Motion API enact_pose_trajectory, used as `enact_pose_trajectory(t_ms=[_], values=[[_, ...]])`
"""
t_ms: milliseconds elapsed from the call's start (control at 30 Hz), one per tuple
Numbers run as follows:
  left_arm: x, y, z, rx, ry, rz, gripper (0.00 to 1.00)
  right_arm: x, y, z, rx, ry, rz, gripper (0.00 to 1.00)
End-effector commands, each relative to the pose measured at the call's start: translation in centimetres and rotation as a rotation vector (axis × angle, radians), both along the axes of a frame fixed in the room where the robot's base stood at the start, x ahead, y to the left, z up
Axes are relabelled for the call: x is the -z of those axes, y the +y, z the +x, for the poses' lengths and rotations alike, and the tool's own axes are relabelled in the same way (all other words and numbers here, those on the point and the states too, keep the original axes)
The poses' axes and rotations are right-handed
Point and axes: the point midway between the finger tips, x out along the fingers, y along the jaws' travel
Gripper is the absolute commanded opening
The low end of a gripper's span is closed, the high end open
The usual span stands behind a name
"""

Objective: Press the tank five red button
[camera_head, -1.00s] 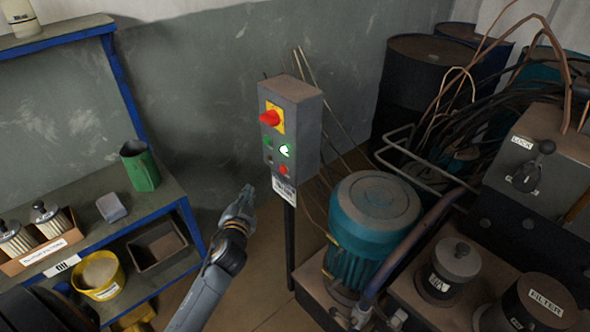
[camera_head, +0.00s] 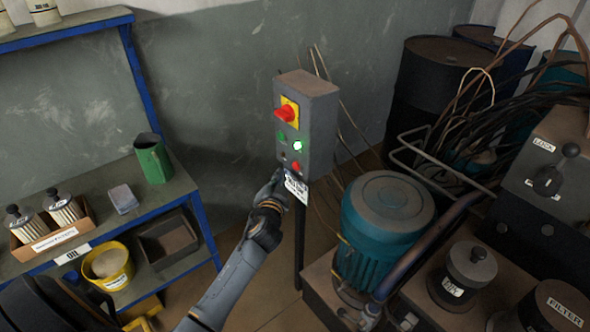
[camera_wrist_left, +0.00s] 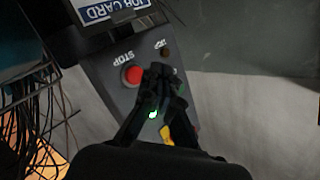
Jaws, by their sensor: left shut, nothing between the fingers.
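A grey control box (camera_head: 322,125) on a post carries a small red button (camera_head: 296,167) near its lower edge. In the left wrist view the red button (camera_wrist_left: 132,75) has the word STOP beside it. No "tank five" marking is readable. My left gripper (camera_head: 279,178) is shut and empty, just below and left of the red button in the head view. In the left wrist view its fingertips (camera_wrist_left: 161,70) are right of the button and cover part of the panel. I cannot tell whether they touch it. My right gripper is not in view.
Above the red button are a lit green lamp (camera_head: 298,146), a green button (camera_head: 281,135) and a red rotary switch (camera_head: 285,112) on yellow. A job card (camera_head: 296,187) hangs below. A teal motor (camera_head: 385,220) stands right; a shelf (camera_head: 180,190) stands left.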

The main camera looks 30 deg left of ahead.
Motion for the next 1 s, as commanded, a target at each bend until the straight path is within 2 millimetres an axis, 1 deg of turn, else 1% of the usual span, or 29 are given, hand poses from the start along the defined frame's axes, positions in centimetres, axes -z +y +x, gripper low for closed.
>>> enact_pose_trajectory(t_ms=[33, 100, 300, 1000], values=[[0.2, -0.2, 0.6, 0.0, -0.002, -0.001, 0.0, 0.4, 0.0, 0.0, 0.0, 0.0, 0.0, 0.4], [0.2, -0.5, 1.1, -0.001, 0.0, -0.002, 0.0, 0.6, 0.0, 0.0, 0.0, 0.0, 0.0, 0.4], [0.1, -0.8, 2.0, -0.001, 0.0, -0.002, 0.0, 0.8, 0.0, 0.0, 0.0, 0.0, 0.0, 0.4], [0.0, -0.8, 2.0, -0.001, 0.0, -0.001, 0.0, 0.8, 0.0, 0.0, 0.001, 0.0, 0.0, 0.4]])
